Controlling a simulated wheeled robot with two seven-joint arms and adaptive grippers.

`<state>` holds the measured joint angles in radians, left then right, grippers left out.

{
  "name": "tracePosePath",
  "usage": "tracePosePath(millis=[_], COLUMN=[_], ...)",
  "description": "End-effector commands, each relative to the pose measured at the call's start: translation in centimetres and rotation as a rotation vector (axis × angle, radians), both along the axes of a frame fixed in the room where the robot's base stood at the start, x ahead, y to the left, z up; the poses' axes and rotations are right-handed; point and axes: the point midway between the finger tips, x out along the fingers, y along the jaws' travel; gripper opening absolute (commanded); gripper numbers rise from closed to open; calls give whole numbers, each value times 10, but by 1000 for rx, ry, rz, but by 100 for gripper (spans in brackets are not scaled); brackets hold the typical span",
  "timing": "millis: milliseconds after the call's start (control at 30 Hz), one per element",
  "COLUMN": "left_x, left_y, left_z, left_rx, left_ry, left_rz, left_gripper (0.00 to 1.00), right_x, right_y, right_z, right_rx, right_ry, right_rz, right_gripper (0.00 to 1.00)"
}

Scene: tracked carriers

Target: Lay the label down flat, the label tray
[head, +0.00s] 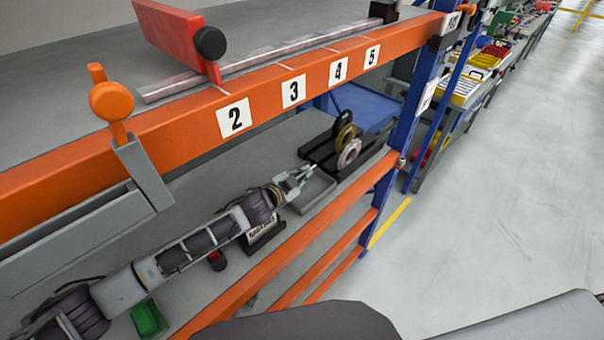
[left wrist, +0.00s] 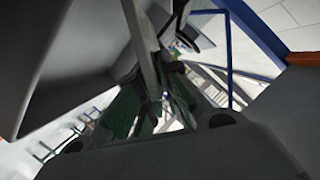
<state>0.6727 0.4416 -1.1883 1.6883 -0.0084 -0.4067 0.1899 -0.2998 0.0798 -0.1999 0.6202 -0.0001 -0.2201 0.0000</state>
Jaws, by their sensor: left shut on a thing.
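My left arm reaches in from the lower left along the grey shelf under the orange beam. My left gripper (head: 302,177) is shut on a small, pale, thin piece, which I take to be the label; its outline is hard to make out. The gripper is over or just beside the back left edge of a shallow grey tray (head: 318,193), which looks like the label tray. No label can be made out lying on the tray's visible floor. The left wrist view shows the fingers (left wrist: 160,75) close up and dark, and the held piece is unclear there. My right gripper is not in view.
A black rack (head: 320,155) with ring-shaped rolls stands just behind the tray. A black stand with a lettered plate (head: 262,232) is beside my forearm, with a green bin (head: 149,317) nearer. The orange numbered beam (head: 200,125) runs above; a lower orange rail (head: 290,255) borders the front.

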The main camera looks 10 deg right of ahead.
Motion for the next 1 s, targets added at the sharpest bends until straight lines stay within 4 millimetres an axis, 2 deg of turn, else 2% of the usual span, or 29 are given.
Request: tracePosePath(millis=[267,667,700,867,1000], left_x=[0,0,0,0,0], left_y=[0,0,0,0,0], left_z=[-10,-11,-11,-11,-11], left_rx=[-1,-1,-1,0,0], left_ry=[0,0,0,0,0], left_rz=[-1,-1,-1,0,0], left_gripper=[0,0,10,31,32], right_x=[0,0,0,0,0], right_y=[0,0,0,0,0], right_z=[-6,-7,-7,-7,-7], right_rx=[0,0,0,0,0], right_ry=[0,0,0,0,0], right_rz=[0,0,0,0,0], right_gripper=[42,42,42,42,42])
